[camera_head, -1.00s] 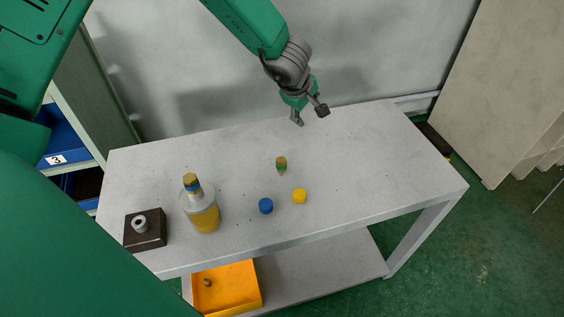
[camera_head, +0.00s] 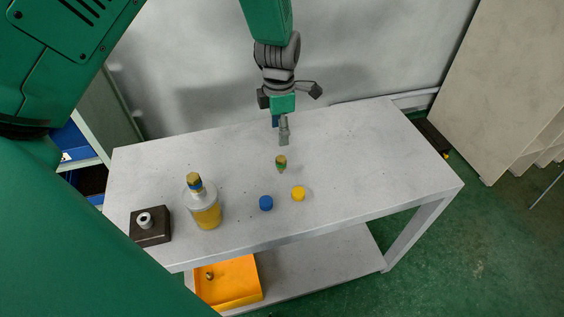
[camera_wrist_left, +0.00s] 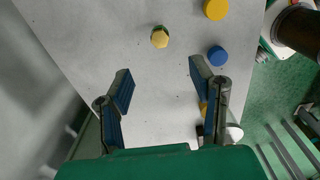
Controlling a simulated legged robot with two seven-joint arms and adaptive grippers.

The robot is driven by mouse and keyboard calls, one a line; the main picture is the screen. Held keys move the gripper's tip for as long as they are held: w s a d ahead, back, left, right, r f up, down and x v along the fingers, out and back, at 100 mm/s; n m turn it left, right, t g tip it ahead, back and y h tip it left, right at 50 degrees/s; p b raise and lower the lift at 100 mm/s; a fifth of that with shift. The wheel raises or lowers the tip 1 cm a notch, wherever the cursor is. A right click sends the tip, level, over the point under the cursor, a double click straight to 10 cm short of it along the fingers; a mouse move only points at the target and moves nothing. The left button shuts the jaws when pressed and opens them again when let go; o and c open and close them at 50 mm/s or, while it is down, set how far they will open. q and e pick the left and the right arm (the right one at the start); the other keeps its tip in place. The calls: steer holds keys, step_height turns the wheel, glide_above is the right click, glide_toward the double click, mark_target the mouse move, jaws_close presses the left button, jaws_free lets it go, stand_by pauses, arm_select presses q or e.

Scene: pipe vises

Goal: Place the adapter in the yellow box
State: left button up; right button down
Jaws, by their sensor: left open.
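A small brass-topped piece with a green band (camera_head: 281,162), which looks like the adapter, stands on the grey table. It also shows as a brass hexagon in the left wrist view (camera_wrist_left: 160,37). My left gripper (camera_head: 283,135) points down over the table just behind this piece, apart from it. In the left wrist view the jaws (camera_wrist_left: 161,82) are spread wide with nothing between them. The yellow box (camera_head: 238,282) sits on the lower shelf at the front left, with a small brass-coloured item (camera_head: 210,275) inside. My right gripper is out of view.
A blue cap (camera_head: 266,203) and a yellow cap (camera_head: 298,194) lie in front of the brass piece. A clear bottle with yellow contents (camera_head: 207,215) and a dark block with a grey ring (camera_head: 151,228) stand left. The table's right side (camera_head: 390,160) is clear.

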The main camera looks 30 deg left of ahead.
mark_target(281, 165)
arm_select(q)
step_height(281, 165, down, 9)
steer(key=shift+a+r, duration=0.1)
steer(key=shift+r, duration=0.1)
steer(key=f, duration=0.5)
steer(key=shift+w+d+f, duration=0.15)
steer(key=shift+d, duration=0.05)
jaws_close()
